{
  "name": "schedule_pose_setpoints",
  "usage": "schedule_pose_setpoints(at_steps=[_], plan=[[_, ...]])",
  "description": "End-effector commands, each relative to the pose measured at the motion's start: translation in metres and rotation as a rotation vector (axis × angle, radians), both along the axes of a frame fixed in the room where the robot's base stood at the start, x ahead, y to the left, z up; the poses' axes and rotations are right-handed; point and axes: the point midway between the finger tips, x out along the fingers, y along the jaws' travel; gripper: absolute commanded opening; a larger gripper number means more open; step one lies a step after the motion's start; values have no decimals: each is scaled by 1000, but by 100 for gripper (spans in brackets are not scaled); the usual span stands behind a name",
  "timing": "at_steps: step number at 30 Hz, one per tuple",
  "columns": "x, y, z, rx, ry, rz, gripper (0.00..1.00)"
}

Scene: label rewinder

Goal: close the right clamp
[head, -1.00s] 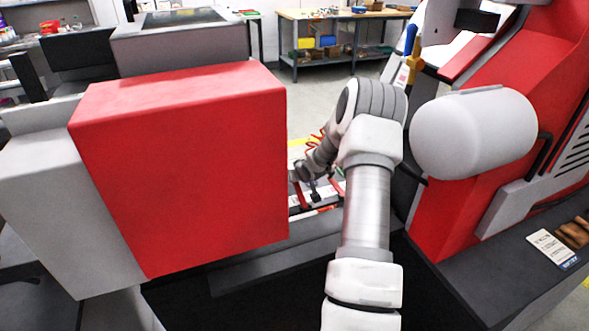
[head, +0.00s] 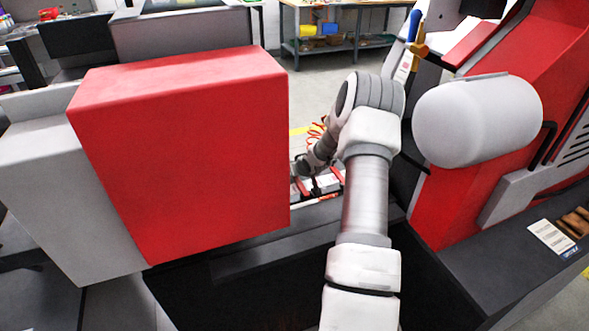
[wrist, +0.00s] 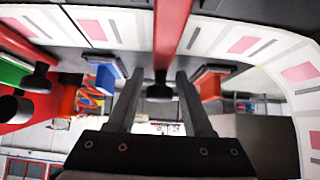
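In the wrist view a red clamp bar (wrist: 171,30) with a black knob (wrist: 162,86) at its end reaches between my two fingers. My gripper (wrist: 159,76) is open, one finger on each side of the knob, with visible gaps. A second red bar (wrist: 18,46) with a black knob (wrist: 38,80) is at the left. I cannot tell from the frames which of them is the right clamp. In the head view my gripper (head: 314,182) is small and dark beside red clamp parts (head: 337,175), partly hidden by the red housing and my arm.
A large red housing (head: 190,160) stands close on the left. A grey rounded cylinder (head: 475,120) and red machine body stand on the right. A label web (wrist: 240,42) with pink labels runs across the wrist view. A workbench (head: 340,30) is far behind.

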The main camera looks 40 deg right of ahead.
Motion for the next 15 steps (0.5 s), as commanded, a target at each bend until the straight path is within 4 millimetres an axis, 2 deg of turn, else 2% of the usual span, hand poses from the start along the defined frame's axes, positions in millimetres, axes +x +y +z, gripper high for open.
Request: schedule_pose_setpoints(at_steps=[10,15], plan=[[3,-1,6,-5,-11,1,64],[-4,0,16,-5,-13,1,64]])
